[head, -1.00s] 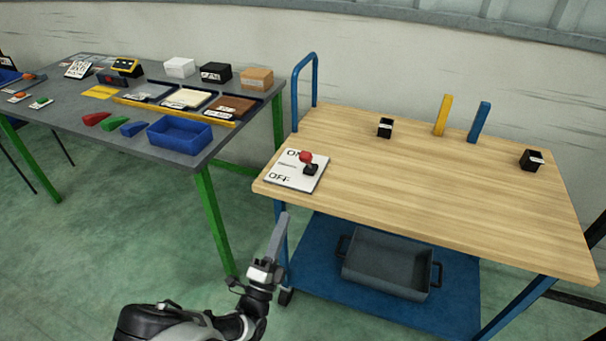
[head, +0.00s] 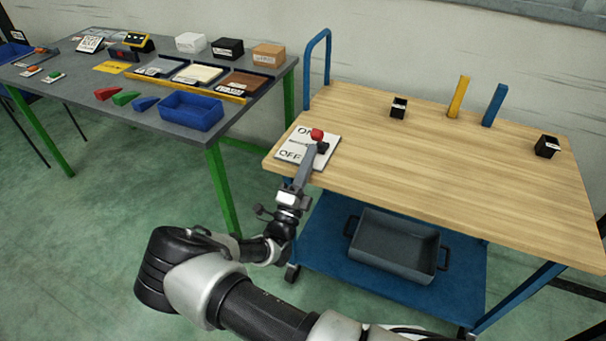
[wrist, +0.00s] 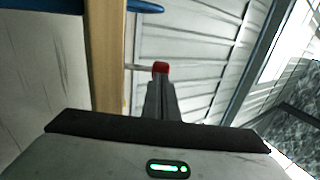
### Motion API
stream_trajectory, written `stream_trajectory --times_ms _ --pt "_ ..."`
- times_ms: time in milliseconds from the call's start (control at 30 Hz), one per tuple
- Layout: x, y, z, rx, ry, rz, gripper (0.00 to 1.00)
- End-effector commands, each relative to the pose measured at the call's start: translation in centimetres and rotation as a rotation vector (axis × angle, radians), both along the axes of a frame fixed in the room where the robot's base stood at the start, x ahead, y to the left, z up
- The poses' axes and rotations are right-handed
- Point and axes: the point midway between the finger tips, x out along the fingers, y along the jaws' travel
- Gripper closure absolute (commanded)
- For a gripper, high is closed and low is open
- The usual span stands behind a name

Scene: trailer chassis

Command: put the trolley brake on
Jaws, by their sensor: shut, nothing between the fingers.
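The trolley brake is a lever with a red knob (head: 317,134) and a dark base, on a white plate (head: 291,143) marked ON and OFF. The plate lies at the left front corner of the trolley's wooden top (head: 430,160). The ON mark is at the far side and OFF at the near side. My gripper (head: 313,150) is shut and empty. Its tips are at the near side of the lever and hide part of it. In the wrist view the red knob (wrist: 160,67) shows just beyond the shut fingers (wrist: 159,88). I cannot tell whether they touch.
A blue handle (head: 317,60) rises at the trolley's left end. Black boxes (head: 398,107) and yellow (head: 458,97) and blue posts stand on its top. A grey bin (head: 395,245) sits on the lower shelf. A grey table (head: 180,136) with trays stands to the left.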

Motion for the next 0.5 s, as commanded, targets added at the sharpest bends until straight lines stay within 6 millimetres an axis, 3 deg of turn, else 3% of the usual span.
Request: stream_trajectory --times_ms 167,500 --pt "1.03 -0.37 0.64 0.001 0.0 0.0 1.0" --pt "1.15 -0.39 0.72 0.001 0.0 0.001 1.0"
